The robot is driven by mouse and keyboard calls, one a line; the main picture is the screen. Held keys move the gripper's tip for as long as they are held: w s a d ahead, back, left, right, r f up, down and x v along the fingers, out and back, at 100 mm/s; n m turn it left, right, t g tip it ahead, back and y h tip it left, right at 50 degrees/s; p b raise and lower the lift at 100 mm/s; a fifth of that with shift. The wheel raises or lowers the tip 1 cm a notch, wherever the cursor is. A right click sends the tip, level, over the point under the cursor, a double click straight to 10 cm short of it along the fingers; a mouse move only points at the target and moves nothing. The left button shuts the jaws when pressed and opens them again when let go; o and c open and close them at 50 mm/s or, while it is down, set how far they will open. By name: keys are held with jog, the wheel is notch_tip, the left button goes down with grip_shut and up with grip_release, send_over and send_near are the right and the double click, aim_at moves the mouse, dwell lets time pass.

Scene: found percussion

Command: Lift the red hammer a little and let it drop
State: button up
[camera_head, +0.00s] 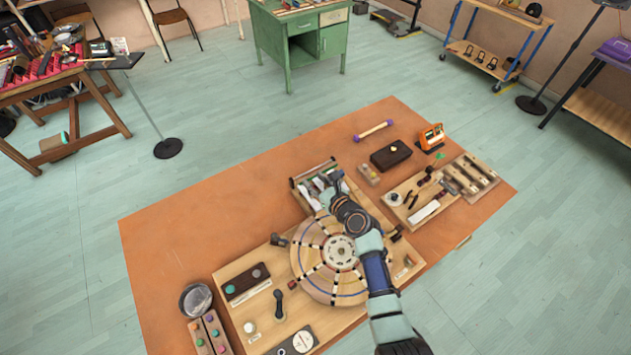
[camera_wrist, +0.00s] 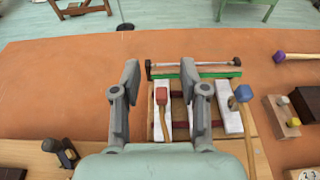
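The red hammer (camera_wrist: 161,96) shows in the wrist view with its small red head up and its pale handle running down toward my wrist. It lies over a frame of white bars (camera_wrist: 198,118). My gripper (camera_wrist: 160,76) is open, one finger on each side of the hammer in the picture, with a gap on both sides. I cannot tell how high the fingers are above it. In the head view my gripper (camera_head: 331,190) is over the barred frame (camera_head: 309,189) and I cannot make out the red hammer there.
A blue-headed mallet (camera_wrist: 243,93) lies just right of my right finger. A rod with dark ends (camera_wrist: 193,69) spans the frame's far side. A round segmented wooden disc (camera_head: 315,278) sits below my arm. The orange table (camera_head: 185,235) is clear at left.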

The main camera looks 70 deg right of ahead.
jog(key=shift+s, duration=0.1)
jog(key=v, duration=1.2)
